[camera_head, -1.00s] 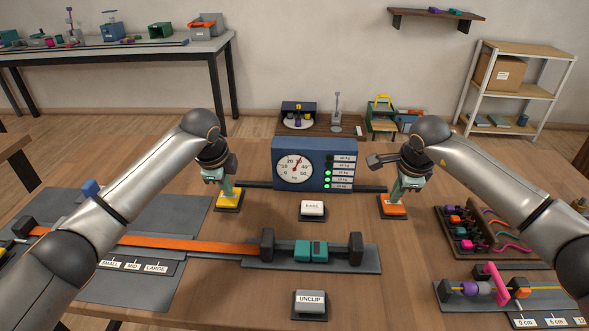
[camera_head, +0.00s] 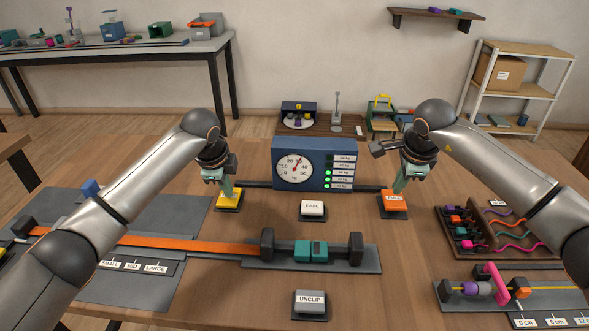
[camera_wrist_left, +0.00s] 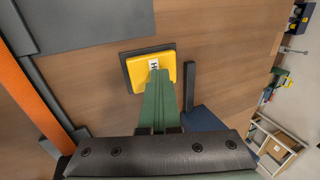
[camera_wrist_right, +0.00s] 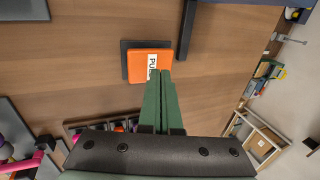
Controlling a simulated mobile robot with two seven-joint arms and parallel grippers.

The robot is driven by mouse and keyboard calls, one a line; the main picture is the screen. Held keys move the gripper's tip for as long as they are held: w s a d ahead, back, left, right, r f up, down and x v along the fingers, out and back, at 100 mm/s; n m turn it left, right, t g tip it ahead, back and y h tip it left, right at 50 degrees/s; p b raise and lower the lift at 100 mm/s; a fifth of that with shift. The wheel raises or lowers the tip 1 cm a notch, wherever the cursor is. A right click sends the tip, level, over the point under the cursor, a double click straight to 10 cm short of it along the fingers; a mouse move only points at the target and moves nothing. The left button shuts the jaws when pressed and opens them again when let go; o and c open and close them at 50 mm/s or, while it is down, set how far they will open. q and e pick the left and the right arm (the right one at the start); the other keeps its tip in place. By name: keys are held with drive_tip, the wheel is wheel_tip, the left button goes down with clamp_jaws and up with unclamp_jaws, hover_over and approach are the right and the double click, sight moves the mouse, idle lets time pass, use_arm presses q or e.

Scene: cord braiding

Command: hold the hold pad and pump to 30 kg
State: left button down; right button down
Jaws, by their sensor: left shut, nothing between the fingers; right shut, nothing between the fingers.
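The yellow hold pad (camera_head: 228,203) stands on a dark base left of the blue gauge box (camera_head: 315,150). My left gripper (camera_head: 226,194) is shut with its tips at the pad, apparently touching it; in the left wrist view the fingers (camera_wrist_left: 160,73) partly cover its label. The orange pump pad (camera_head: 391,209) stands right of the box. My right gripper (camera_head: 397,190) is shut and empty over its back part; its tips (camera_wrist_right: 160,73) cover part of the label, and contact is unclear. The dial (camera_head: 294,169) needle points up, slightly right, near 30.
A white labelled button (camera_head: 312,208) stands in front of the gauge box, and an UNCLIP button (camera_head: 310,301) nearer. An orange strap (camera_head: 190,244) runs to a clamp fixture (camera_head: 311,252). A rack of coloured cords (camera_head: 466,238) lies right.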

use_arm(q)
drive_tip(key=shift+f, duration=0.1)
use_arm(e)
drive_tip(key=shift+r, duration=2.5)
